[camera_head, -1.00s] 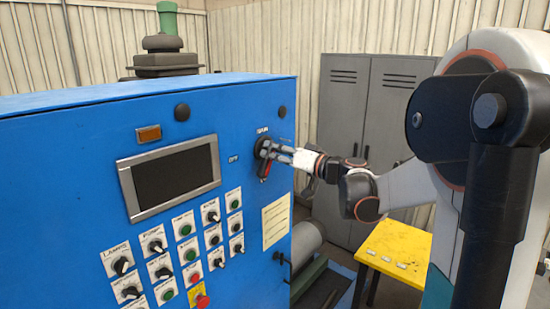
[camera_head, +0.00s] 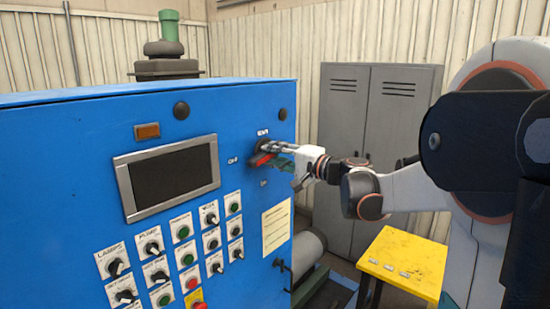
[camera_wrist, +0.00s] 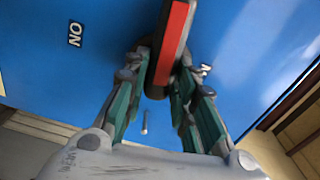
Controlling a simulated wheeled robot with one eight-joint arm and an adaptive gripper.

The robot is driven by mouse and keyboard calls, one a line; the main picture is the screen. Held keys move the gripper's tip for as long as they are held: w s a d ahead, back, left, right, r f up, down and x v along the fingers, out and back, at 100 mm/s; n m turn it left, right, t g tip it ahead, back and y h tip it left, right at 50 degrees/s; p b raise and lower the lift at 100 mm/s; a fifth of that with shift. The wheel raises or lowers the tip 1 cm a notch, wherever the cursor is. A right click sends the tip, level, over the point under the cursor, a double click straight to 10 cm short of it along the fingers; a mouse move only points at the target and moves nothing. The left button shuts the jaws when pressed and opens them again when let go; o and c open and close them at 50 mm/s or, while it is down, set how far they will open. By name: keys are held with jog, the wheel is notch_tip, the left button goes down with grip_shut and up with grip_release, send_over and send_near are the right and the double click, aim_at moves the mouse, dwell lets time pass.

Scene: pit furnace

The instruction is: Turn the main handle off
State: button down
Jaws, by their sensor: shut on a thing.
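The main handle (camera_head: 262,159) is a red and black rotary lever near the upper right of the blue cabinet front. It lies nearly level, slanting a little, with labels around it. In the wrist view the red-faced handle (camera_wrist: 172,45) runs from the top edge down between my fingers. An "ON" label (camera_wrist: 75,34) shows left of it there. My gripper (camera_wrist: 161,76) has its green-grey fingers closed on both sides of the handle's near end. In the head view my gripper (camera_head: 283,152) reaches the handle from the right and partly hides it.
The blue cabinet (camera_head: 80,160) carries a dark screen (camera_head: 172,178) and several knobs and buttons below it. A yellow table (camera_head: 405,260) stands at the lower right. Grey lockers (camera_head: 375,130) stand behind my arm.

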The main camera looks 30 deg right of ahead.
jog(key=shift+m, duration=0.9)
jog(key=c, duration=1.3)
grip_release()
jog(key=shift+d, duration=0.1)
jog(key=v, duration=1.2)
